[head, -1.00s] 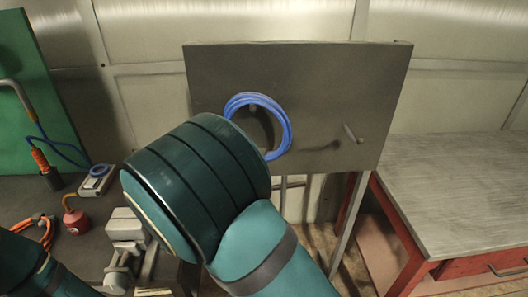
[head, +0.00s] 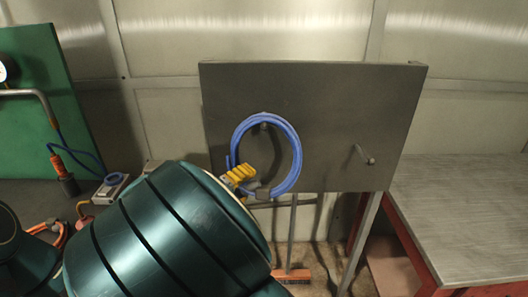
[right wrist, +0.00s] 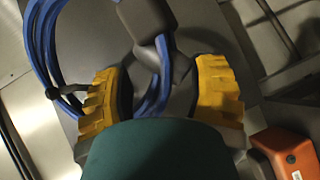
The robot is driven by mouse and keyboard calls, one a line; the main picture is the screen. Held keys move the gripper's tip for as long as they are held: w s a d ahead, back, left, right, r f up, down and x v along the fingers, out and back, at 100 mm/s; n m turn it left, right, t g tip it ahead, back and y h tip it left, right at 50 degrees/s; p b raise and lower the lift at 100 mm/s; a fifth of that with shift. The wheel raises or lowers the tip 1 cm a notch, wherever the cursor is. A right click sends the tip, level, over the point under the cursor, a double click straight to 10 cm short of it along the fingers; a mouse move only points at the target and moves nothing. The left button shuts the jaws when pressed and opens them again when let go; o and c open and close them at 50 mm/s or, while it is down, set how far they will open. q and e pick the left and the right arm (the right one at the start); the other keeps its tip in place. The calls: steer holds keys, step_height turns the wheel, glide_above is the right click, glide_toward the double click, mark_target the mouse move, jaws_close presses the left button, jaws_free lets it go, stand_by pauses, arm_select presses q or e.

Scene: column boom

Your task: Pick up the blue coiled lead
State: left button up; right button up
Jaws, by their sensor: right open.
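The blue coiled lead (head: 297,150) hangs as a loop from a peg (head: 263,126) on the left half of a dark grey board. It also shows at the upper left of the right wrist view (right wrist: 42,40). My right gripper (head: 250,182) is at the lower left of the loop, its yellow-padded finger close to the strands. In the right wrist view the yellow fingers (right wrist: 160,65) stand apart, with blue strands and a dark block (right wrist: 140,18) between them. I cannot tell whether they touch the lead. My left gripper is out of view.
The grey board (head: 335,100) has a second, empty peg (head: 364,155) on its right. A red-framed workbench (head: 460,200) with a bare top stands at right. A green panel (head: 50,80) stands at left.

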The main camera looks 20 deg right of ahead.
steer(key=x, duration=0.6)
steer(key=shift+a, duration=0.1)
steer(key=shift+c, duration=0.4)
jaws_close()
